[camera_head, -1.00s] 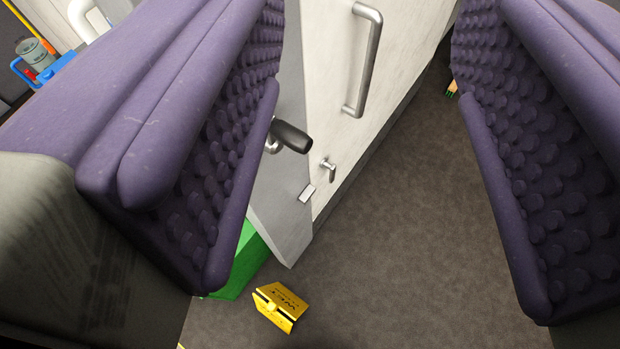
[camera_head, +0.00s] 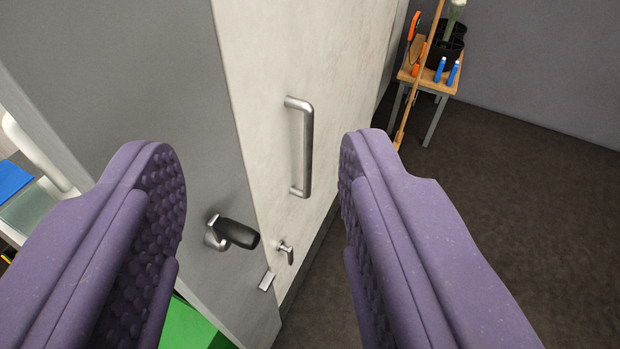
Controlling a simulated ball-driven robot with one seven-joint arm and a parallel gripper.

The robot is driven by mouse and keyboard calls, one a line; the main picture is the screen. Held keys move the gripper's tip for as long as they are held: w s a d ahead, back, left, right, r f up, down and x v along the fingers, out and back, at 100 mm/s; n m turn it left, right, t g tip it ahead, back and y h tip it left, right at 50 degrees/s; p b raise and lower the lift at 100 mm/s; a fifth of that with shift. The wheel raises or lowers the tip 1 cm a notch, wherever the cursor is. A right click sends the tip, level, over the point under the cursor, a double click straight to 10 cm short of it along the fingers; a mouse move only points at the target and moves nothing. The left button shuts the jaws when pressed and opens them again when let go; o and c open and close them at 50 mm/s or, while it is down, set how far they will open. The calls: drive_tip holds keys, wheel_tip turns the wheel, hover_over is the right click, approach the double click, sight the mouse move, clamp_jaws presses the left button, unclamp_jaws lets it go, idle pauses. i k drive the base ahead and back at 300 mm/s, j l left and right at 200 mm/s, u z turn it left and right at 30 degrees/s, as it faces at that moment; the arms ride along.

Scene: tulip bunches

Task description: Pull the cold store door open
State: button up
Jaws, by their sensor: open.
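A pale door panel (camera_head: 345,95) stands beyond my gripper, with an upright silver bar handle (camera_head: 307,150). A grey panel (camera_head: 185,90) meets it at a corner on the left. A black-gripped lever handle (camera_head: 238,234) sticks out from the grey panel near that corner. A small silver latch (camera_head: 286,252) sits low on the pale panel. I cannot tell for certain which panel is the cold store door. My gripper (camera_head: 262,158) is open and empty, its purple studded fingers on either side of the picture. The bar handle shows between the fingers, apart from them, nearer the right one.
A wooden table (camera_head: 428,82) with black pots (camera_head: 445,52) and blue and orange tools stands at the back right. A wooden pole leans beside it. Dark floor (camera_head: 520,190) is clear on the right. A green object (camera_head: 190,328) lies low left.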

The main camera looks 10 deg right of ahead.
sight(301, 76)
drive_tip(key=i+l+u, duration=0.45)
drive_tip(key=l+u, duration=0.3)
